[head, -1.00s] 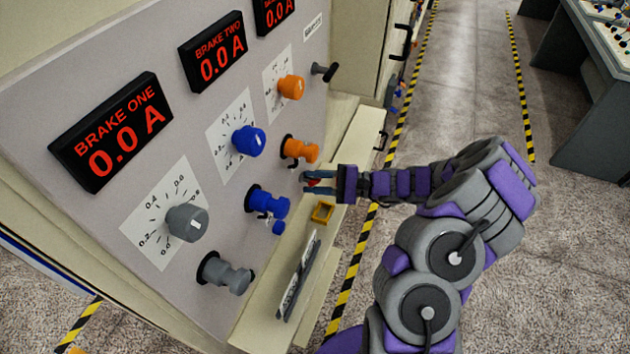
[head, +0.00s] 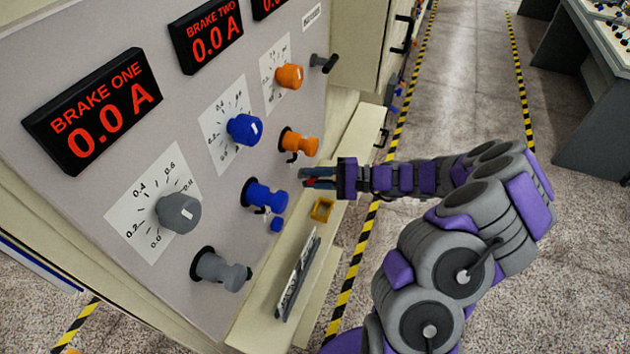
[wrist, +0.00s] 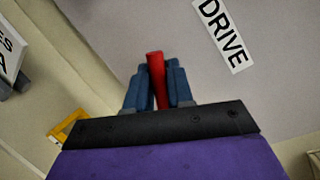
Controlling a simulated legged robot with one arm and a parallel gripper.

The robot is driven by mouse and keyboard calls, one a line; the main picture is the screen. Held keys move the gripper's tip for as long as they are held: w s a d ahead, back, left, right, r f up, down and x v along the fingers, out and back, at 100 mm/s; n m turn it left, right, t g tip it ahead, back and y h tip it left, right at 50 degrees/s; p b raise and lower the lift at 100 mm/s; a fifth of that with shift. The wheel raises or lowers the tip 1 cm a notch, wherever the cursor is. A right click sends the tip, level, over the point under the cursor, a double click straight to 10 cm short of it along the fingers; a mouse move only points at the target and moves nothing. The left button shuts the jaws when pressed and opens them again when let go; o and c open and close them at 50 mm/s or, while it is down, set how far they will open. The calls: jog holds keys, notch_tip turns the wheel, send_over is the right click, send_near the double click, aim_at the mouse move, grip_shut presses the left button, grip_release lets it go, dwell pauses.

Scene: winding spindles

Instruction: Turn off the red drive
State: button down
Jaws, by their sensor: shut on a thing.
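The red drive handle (wrist: 157,78) stands between the two blue fingers of my gripper (wrist: 153,85) in the wrist view. The fingers are closed on it from both sides. A white label reading DRIVE (wrist: 226,35) is on the grey panel to its right. In the head view my gripper (head: 318,178) is at the panel's lower right, below the orange knobs, and only a little red shows between its fingers. The handle's base is hidden.
The panel carries grey (head: 179,213), blue (head: 245,130) and orange (head: 289,77) dials with switches below them. A yellow holder (head: 322,209) and a tilted plate (head: 298,274) are on the ledge below. Open floor lies to the right.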

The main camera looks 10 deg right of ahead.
jog(key=n+b, duration=0.1)
jog(key=n+h+b, duration=0.1)
jog(key=n+b, duration=0.2)
jog(key=b, duration=0.1)
jog(key=shift+s+a+f+n+h, duration=0.1)
jog(key=shift+f+n+h, duration=0.15)
jog(key=shift+n+h, duration=0.05)
jog(key=shift+b, duration=0.35)
jog(key=c, duration=1.1)
grip_release()
jog(key=shift+r, duration=0.1)
jog(key=p+v, duration=0.3)
jog(key=v, duration=1.4)
jog(key=shift+s, duration=0.2)
